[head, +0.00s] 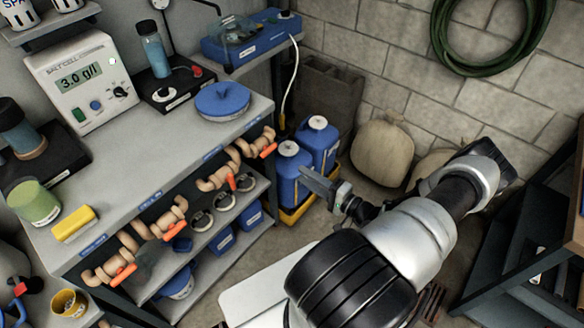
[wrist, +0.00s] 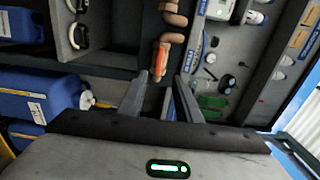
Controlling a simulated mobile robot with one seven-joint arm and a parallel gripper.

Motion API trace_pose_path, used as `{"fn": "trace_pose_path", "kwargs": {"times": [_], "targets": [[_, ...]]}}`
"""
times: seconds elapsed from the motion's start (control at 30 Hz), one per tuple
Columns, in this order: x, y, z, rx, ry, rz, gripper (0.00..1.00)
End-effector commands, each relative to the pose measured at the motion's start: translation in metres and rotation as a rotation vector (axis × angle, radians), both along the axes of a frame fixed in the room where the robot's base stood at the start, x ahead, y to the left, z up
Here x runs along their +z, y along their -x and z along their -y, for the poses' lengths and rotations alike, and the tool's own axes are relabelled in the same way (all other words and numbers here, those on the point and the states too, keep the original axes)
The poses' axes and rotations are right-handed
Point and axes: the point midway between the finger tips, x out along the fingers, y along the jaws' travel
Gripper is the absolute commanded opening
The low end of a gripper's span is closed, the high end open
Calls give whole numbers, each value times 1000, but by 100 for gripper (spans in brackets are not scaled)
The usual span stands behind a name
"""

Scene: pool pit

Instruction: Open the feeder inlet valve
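Several tan pipe valves with orange lever handles run along the front of the bench (head: 186,157). The farthest valve's orange handle (head: 268,150) is nearest my gripper (head: 312,182) in the head view. Other orange handles are the middle one (head: 232,182), a nearer one (head: 175,230) and the nearest one (head: 123,275). The blue name tags are too small to read, so I cannot tell which is the feeder inlet valve. In the wrist view my gripper (wrist: 161,78) is open and empty, with an orange handle (wrist: 160,58) just beyond and between its fingertips.
Shelves under the bench hold blue bins (head: 222,240). A salt cell meter (head: 78,80) and a blue lid (head: 223,101) are on top. A dark rack (head: 520,240) stands at the right.

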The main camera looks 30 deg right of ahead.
Motion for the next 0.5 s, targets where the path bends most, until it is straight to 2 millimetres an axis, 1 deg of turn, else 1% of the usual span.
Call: {"fn": "trace_pose_path", "kwargs": {"times": [0.03,0.1,0.2,0.33,0.5], "targets": [[0,8,4,-2,1,-1,31],[0,17,7,-1,2,1,31],[0,25,10,-1,2,1,31],[0,30,11,0,1,0,31],[0,30,11,1,1,0,31]]}}
